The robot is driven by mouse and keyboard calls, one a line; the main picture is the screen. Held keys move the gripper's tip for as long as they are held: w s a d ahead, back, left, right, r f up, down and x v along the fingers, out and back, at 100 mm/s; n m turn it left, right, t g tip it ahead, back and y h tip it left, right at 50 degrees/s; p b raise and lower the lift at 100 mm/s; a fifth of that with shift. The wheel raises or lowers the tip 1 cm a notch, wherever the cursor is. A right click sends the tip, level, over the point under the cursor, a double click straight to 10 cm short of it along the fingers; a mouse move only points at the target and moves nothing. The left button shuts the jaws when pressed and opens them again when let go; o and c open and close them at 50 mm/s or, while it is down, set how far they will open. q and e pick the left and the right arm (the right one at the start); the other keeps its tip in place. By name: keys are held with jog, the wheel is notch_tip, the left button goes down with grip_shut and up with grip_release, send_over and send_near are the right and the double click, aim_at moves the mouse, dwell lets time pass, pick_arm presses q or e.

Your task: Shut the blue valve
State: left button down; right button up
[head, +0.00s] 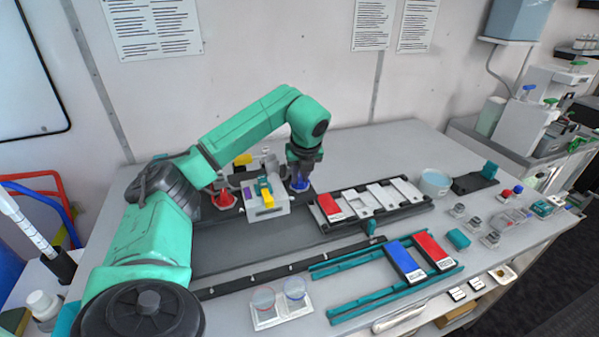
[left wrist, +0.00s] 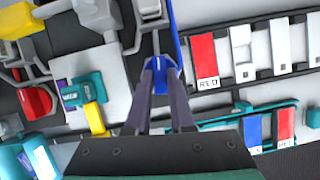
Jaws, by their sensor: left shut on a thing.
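The blue valve (head: 300,185) is on the far part of the bench, just right of the grey and white proportioner unit (head: 267,207). My left gripper (head: 301,174) reaches down onto it from above. In the left wrist view the blue valve (left wrist: 160,66) has its handle between the two dark fingers (left wrist: 161,72), which are shut on it. The handle points roughly up and down in that view. Part of the valve is hidden by the gripper in the head view. A red valve (head: 222,199) stands left of the unit. My right gripper is not in view.
A rack with a red RED cartridge (head: 332,206) and white slots lies right of the valve. A teal rack holds blue (head: 404,261) and red (head: 433,250) cartridges nearer the front. Two clear cups (head: 294,288) stand at the front edge. A teal and yellow part (head: 265,190) sits beside the gripper.

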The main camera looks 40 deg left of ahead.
pick_arm(q)
jog(key=shift+n, duration=0.7)
jog(key=shift+g, duration=0.3)
jog(key=c, duration=0.8)
grip_release()
jog(key=shift+o, duration=0.2)
jog(key=p+v, duration=0.4)
jog(key=v, duration=1)
jog(key=shift+d, duration=0.35)
jog(key=shift+w+r, duration=0.1)
jog(key=shift+r, duration=0.05)
